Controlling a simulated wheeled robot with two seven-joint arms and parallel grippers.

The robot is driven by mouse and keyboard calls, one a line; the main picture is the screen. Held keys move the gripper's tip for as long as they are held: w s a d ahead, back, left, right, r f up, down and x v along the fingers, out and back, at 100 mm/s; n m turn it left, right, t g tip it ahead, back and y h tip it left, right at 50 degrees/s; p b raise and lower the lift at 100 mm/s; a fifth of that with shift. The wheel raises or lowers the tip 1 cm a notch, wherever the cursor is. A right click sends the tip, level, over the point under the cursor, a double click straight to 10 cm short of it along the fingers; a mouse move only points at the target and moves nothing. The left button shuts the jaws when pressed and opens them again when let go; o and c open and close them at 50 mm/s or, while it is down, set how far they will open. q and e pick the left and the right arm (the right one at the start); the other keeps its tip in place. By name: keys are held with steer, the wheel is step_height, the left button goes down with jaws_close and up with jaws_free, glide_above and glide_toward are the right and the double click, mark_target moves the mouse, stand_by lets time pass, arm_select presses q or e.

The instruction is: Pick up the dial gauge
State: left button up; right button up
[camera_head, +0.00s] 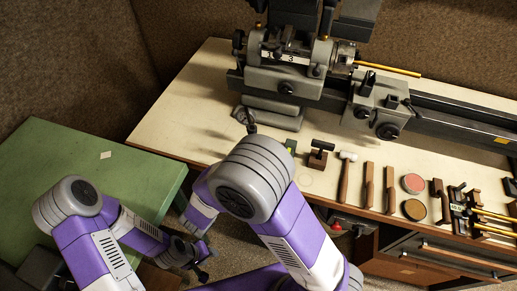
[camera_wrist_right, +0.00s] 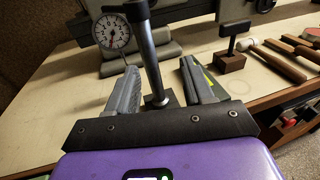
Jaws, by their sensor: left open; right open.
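The dial gauge (camera_wrist_right: 113,32) has a round white face with a red needle and hangs on a dark upright post (camera_wrist_right: 150,60) in the right wrist view. My right gripper (camera_wrist_right: 158,68) is open, and the post shows in the gap between its fingers. I cannot tell whether either finger touches it. The dial is beyond the left finger in that view. In the head view a small dark part, probably the gauge (camera_head: 247,120), shows above my right arm, which hides the stand and the right gripper. My left gripper (camera_head: 203,262) is open and empty, low beside the bench.
A lathe (camera_head: 285,85) stands behind the gauge on the pale bench (camera_head: 200,95). A small green box, a block with a T-handle (camera_head: 319,153), a mallet (camera_head: 345,175) and other tools lie to the right. A green table (camera_head: 60,150) is at the left.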

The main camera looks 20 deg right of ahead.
steer(key=w+d+r+t+b, duration=0.1)
steer(key=w+d, duration=0.3)
steer(key=w, duration=0.2)
steer(key=shift+r, duration=0.35)
jaws_close()
steer(key=shift+s, duration=0.1)
stand_by(1.0)
